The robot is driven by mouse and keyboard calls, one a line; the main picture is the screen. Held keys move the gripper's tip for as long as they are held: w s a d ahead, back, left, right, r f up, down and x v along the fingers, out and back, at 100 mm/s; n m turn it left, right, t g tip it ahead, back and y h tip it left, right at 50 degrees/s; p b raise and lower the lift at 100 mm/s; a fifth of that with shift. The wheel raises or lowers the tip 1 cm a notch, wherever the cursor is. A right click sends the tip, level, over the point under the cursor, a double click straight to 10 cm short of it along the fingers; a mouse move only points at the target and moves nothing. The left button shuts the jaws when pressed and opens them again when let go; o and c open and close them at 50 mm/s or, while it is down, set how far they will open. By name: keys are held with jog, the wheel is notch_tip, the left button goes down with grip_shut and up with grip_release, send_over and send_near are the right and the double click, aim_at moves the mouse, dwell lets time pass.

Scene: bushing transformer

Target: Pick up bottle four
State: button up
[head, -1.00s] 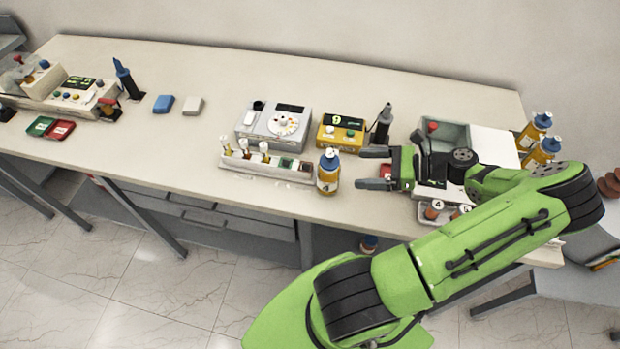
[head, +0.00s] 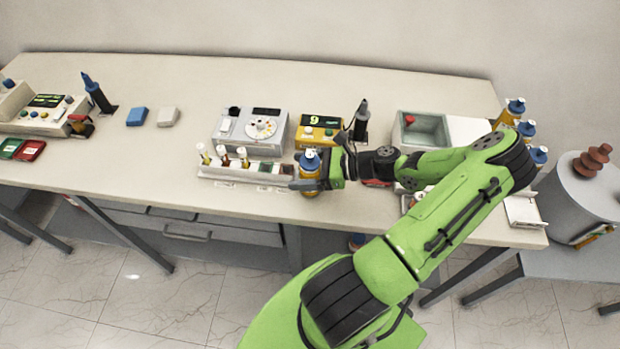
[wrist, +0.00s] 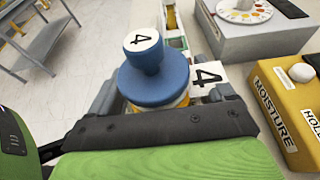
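Bottle four (head: 309,160) stands near the front edge of the bench, with a blue cap and an orange-yellow body. In the wrist view its blue cap (wrist: 152,82) carries a "4" on top, and a white "4" label shows beside it. My gripper (head: 312,172) is at the bottle, reaching from the right, with its fingers on either side of it. The wrist view also shows the bottle between the gripper's fingers (wrist: 165,100). The finger contact is hidden by the cap and the gripper body, so I cannot tell whether they press on it.
A white vial rack (head: 240,172) stands close to the bottle's left. The yellow moisture meter (head: 318,131) and grey dial device (head: 249,128) are behind. A black probe (head: 361,120) stands right of the meter. More blue-capped bottles (head: 512,112) are at the far right.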

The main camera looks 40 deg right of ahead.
jog(key=c, duration=1.1)
notch_tip(320, 180, up, 10)
jog(key=shift+r+p, duration=0.1)
jog(key=shift+p, duration=1.05)
jog(key=shift+c, duration=0.2)
